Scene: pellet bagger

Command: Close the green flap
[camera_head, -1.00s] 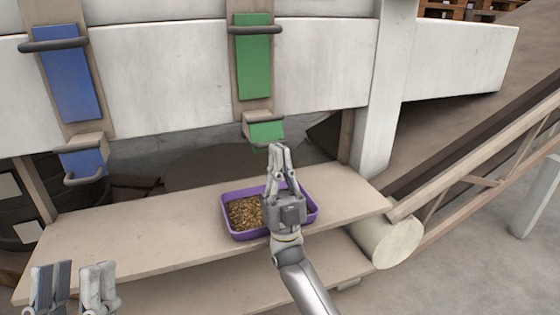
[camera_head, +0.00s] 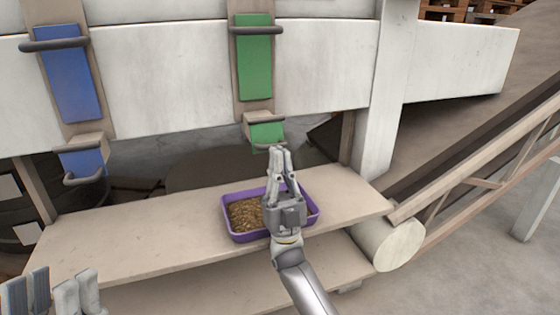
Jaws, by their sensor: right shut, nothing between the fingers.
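The green flap (camera_head: 266,132) hangs at the mouth of a small chute below the long green panel (camera_head: 254,65). A dark handle bar runs along its lower edge. My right gripper (camera_head: 278,150) is shut and empty, with its fingertips pointing up at the flap's lower edge. I cannot tell whether the tips touch the handle bar. My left gripper (camera_head: 50,293) is at the bottom left corner, its two fingers apart with a gap between them, far from the flap.
A purple tray (camera_head: 236,236) holding brown pellets sits on the shelf (camera_head: 130,240), partly behind my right gripper. A blue flap (camera_head: 82,162) hangs under a blue panel (camera_head: 68,75) at left. A white post (camera_head: 378,115) stands right of the green chute.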

